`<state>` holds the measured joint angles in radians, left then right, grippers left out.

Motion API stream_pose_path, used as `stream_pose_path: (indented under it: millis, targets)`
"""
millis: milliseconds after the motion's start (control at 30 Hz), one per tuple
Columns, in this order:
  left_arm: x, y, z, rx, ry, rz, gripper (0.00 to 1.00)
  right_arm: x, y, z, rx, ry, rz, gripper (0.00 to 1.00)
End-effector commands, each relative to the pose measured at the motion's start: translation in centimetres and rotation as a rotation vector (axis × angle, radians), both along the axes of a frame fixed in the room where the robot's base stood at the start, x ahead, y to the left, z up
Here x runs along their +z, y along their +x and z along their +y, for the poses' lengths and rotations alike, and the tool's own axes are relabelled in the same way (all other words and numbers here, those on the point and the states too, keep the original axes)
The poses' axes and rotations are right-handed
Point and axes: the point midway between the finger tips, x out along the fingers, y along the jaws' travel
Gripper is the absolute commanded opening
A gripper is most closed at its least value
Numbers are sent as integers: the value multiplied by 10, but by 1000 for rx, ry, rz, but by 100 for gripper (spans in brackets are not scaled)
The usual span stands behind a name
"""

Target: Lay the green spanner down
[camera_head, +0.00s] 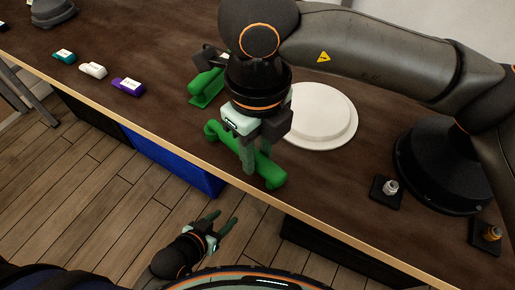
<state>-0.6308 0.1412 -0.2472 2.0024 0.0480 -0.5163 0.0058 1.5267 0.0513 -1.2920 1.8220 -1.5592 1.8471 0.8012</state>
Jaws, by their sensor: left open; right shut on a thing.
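The green spanner (270,176) is in the head view, near the table's front edge. It slants from upper left to lower right, with a hooked end at the upper left. My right gripper (256,160) comes down from above and is shut on the spanner's middle, hiding part of it. I cannot tell whether the spanner touches the table or is held just above it. My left gripper (224,224) is open and empty, low in the view, in front of the table over the floor.
A green object (206,88) stands behind the spanner, partly hidden by my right arm. A round white plate (322,115) lies right of it. Teal, white and purple (128,86) blocks line the left edge. Two small black bases (386,193) with fittings sit at right.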

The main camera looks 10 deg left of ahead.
Motion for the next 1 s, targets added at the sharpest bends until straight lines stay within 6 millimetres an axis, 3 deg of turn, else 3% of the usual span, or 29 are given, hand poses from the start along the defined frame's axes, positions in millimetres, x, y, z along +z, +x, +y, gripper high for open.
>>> stream_pose_path:
  millis: [900,933,1000]
  targets:
    - [-14,-4,0,-1,2,13,50,-8,0,0,0,1,-1,0]
    - [-13,-4,0,-1,2,13,50,-7,0,0,0,1,-1,37]
    - [-13,-4,0,-1,2,12,50,-7,0,0,0,1,-1,45]
